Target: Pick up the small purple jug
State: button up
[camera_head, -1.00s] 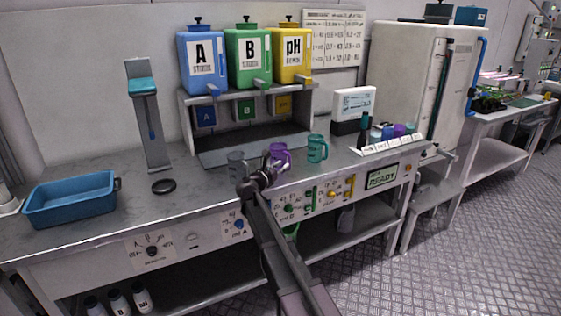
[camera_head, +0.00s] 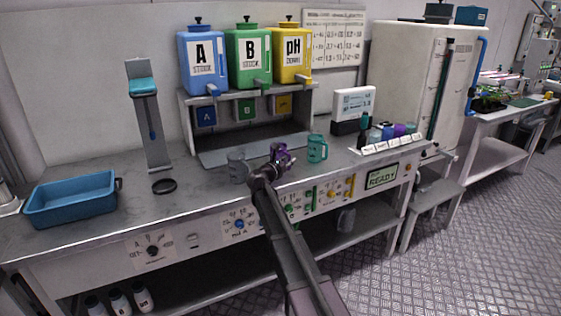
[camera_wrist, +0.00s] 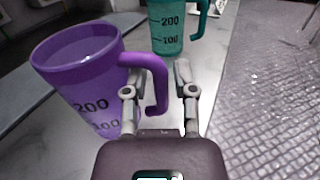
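The small purple jug (camera_head: 279,150) stands on the bench, partly hidden by my gripper (camera_head: 280,162) in the head view. In the wrist view the purple jug (camera_wrist: 85,75) fills the left side, with markings of 200 and 100 and its handle on the right. My gripper (camera_wrist: 157,80) is open there, its two fingers spread with the jug's handle between them. A gap shows between the handle and the right finger; I cannot tell whether the left finger touches the jug.
A teal jug (camera_head: 317,149) stands just right of the purple one, and a clear grey jug (camera_head: 237,167) just left. A rack with blue, green and yellow tanks (camera_head: 247,57) rises behind. A blue tub (camera_head: 71,200) sits at the left.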

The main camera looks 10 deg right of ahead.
dwell(0.3)
grip_shut()
jog(key=shift+r, duration=0.15)
notch_tip(320, 180, up, 3)
jog(key=p, duration=0.2)
jog(key=shift+f+p, duration=0.2)
jog(key=shift+p, duration=0.2)
jog(key=s+r+p, duration=0.2)
jog(key=s, duration=1.4)
jog(key=shift+d, duration=0.15)
jog(key=shift+d, duration=0.1)
